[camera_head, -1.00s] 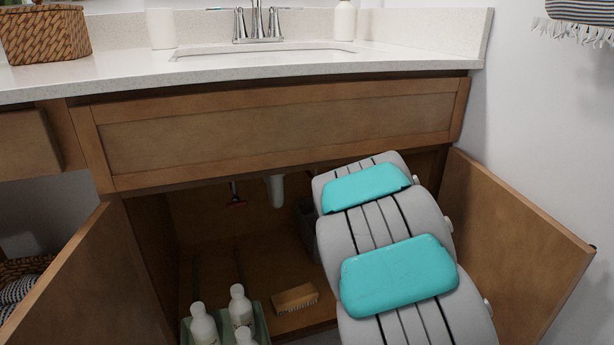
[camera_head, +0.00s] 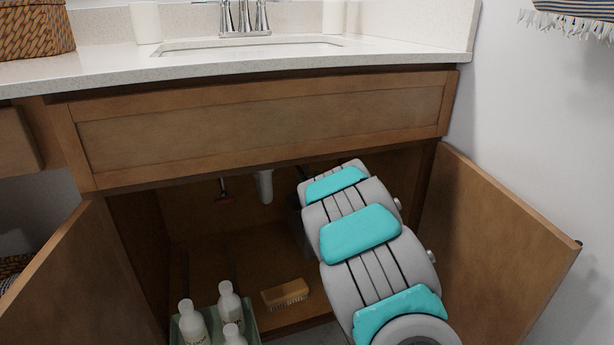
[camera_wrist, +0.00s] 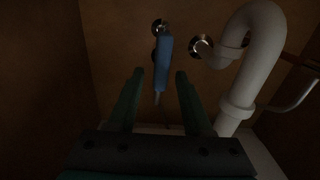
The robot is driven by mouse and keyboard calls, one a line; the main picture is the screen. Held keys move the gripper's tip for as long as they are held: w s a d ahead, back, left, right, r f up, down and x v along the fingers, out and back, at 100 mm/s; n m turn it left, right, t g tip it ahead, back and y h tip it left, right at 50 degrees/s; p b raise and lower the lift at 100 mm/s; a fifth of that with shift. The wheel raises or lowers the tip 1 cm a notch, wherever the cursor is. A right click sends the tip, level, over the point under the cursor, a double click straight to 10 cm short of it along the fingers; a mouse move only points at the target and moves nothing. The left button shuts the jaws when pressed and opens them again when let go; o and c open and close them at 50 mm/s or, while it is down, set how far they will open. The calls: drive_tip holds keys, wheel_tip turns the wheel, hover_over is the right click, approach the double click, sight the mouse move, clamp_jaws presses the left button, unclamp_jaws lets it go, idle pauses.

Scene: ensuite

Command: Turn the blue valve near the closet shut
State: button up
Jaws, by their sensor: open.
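The blue valve (camera_wrist: 165,55) shows in the wrist view as a long blue handle, hanging roughly vertical below a round metal fitting on the cabinet's back wall. My gripper (camera_wrist: 160,74) is open, with its two dark fingers on either side of the handle's line in the picture. I see no contact, and the depth between fingertips and handle is hard to tell in the dim light. In the head view my arm reaches into the open cabinet under the sink and hides both the blue valve and my gripper.
A white curved drain pipe (camera_wrist: 262,50) is close on the right in the wrist view. The right door (camera_head: 495,245) stands open.

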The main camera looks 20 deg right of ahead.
drive_tip(key=shift+w+f, duration=0.15)
drive_tip(key=shift+w, duration=1.45)
clamp_jaws()
